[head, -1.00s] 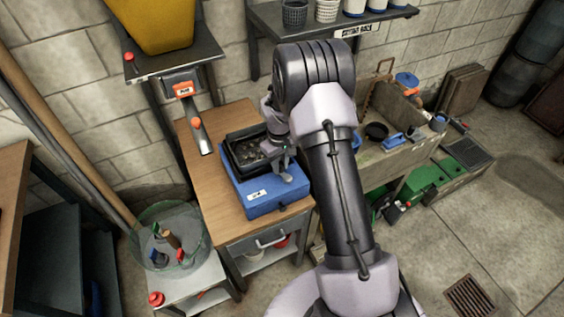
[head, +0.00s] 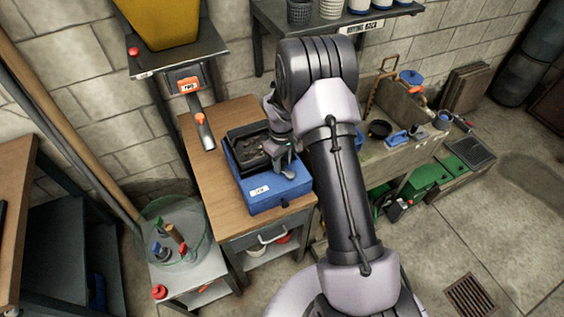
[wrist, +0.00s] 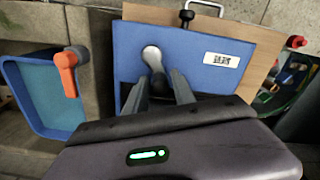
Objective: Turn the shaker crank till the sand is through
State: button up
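The shaker is a blue box (head: 277,197) on the wooden bench, with a white label on its near face. A black tray (head: 236,167) with dark grainy material in it sits on top. The shaker crank (wrist: 151,55) shows in the wrist view as a grey rounded arm against the blue face, beside the label. In the head view, my gripper (head: 281,157) is at the tray's right side, and my wrist hides part of the box.
A yellow hopper (head: 161,20) stands above a chute (head: 203,130) at the back left. A glass bowl (head: 155,240) with tools stands on a side table at the lower left. A workbench with tools (head: 390,155) is to the right. Open floor lies at the right.

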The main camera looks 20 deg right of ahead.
jog(key=shift+o, duration=0.6)
notch_tip(320, 180, up, 17)
jog(key=p, duration=0.4)
jog(key=shift+r, duration=0.2)
jog(key=shift+a, duration=0.1)
